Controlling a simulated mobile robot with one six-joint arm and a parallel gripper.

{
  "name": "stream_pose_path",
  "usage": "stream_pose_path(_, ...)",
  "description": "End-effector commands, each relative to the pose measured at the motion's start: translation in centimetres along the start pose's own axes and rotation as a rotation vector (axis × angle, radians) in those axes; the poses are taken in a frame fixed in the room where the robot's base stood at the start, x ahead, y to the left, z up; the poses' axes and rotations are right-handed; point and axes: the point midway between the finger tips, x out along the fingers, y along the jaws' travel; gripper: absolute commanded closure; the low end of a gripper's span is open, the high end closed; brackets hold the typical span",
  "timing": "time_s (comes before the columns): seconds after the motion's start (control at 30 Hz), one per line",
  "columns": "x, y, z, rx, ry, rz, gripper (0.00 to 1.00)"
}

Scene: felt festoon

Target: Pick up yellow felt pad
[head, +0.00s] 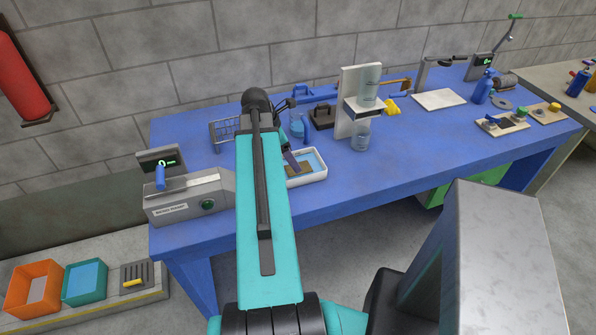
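I cannot clearly identify a yellow felt pad. A small yellow object (392,106) lies on the blue table just right of the white stand. A brownish-tan piece (299,169) shows in the white tray (321,177), which has a light blue inside; my arm hides the tray's left part. My teal arm reaches out over the table, with its dark elbow near the wire rack. My gripper is mostly hidden behind the arm; a greyish part (290,158) slants down to the tray and may belong to it. Its fingers cannot be made out.
The blue table (400,168) has free room along its front. A white stand (350,125) with glass vessels, a grey machine (190,198) at left and a wire rack (221,132) stand around the tray. Orange (33,290) and teal (86,283) bins sit low at left.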

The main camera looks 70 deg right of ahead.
Motion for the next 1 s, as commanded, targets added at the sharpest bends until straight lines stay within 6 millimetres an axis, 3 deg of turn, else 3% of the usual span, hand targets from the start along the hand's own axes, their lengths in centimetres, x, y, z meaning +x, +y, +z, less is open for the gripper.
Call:
stream_pose_path(0.27, 0.6, 0.0, 0.0, -0.001, 0.0, 0.0, 0.31)
stream_pose_path(0.8, 4.6, 0.0, -0.1, -0.001, 0.0, -0.001, 0.31)
stream_pose_path(1.0, 5.1, 0.0, -0.2, -0.001, 0.0, 0.0, 0.31)
